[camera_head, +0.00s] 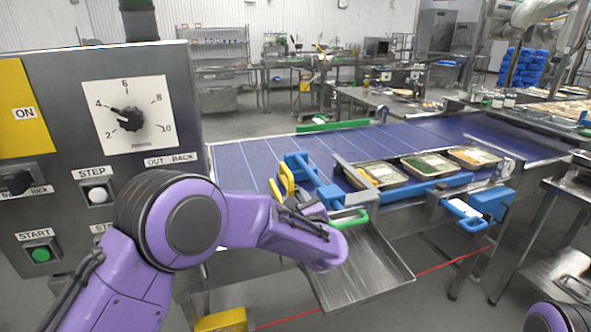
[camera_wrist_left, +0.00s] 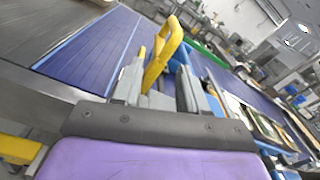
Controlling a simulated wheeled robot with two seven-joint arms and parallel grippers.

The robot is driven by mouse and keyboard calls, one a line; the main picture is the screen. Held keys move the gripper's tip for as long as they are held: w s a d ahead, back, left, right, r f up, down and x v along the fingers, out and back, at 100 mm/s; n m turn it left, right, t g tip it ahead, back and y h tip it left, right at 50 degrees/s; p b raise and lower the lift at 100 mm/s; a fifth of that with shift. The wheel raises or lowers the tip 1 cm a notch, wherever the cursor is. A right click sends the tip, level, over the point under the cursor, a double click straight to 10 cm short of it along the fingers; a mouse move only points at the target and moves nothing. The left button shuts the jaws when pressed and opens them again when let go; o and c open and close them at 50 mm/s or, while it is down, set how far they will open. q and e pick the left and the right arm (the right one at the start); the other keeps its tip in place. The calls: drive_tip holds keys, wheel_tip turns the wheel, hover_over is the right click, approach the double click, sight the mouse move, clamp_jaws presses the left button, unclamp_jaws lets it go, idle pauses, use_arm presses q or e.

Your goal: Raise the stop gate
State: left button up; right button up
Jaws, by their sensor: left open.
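A yellow handle (camera_head: 285,181) stands at the near edge of the blue conveyor, beside a blue bracket (camera_head: 308,174). A grey metal plate (camera_head: 350,172), which looks like the stop gate, stands across the belt just before the trays. Whether the handle joins the plate is not clear. My left gripper (camera_wrist_left: 161,68) is open, with the yellow handle (camera_wrist_left: 165,50) showing between its fingers in the wrist view; whether they touch it I cannot tell. In the head view my left wrist is in front of the conveyor's near edge and hides the fingers partly. My right gripper is out of view.
Several filled trays (camera_head: 432,165) sit on the belt right of the plate. A metal chute (camera_head: 362,272) with a green handle (camera_head: 351,219) slopes below. A blue handle (camera_head: 464,211) is farther right. The control panel (camera_head: 73,141) stands at left. The belt (camera_head: 235,160) left of the bracket is clear.

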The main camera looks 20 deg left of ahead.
sight(288, 171)
use_arm(q)
drive_tip(key=r+n, duration=0.1)
drive_tip(key=w+r+n, duration=0.1)
drive_tip(key=r+n, duration=0.1)
drive_tip(key=shift+w+a+r+y, duration=0.1)
drive_tip(key=shift+w+a+y, duration=0.05)
drive_tip(key=shift+w+y, duration=0.25)
drive_tip(key=p+x, duration=0.3)
drive_tip(key=x, duration=0.6)
drive_tip(key=shift+p, duration=0.4)
drive_tip(key=shift+w, duration=0.25)
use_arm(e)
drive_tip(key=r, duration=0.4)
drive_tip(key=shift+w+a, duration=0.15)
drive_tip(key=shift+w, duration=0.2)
use_arm(q)
clamp_jaws()
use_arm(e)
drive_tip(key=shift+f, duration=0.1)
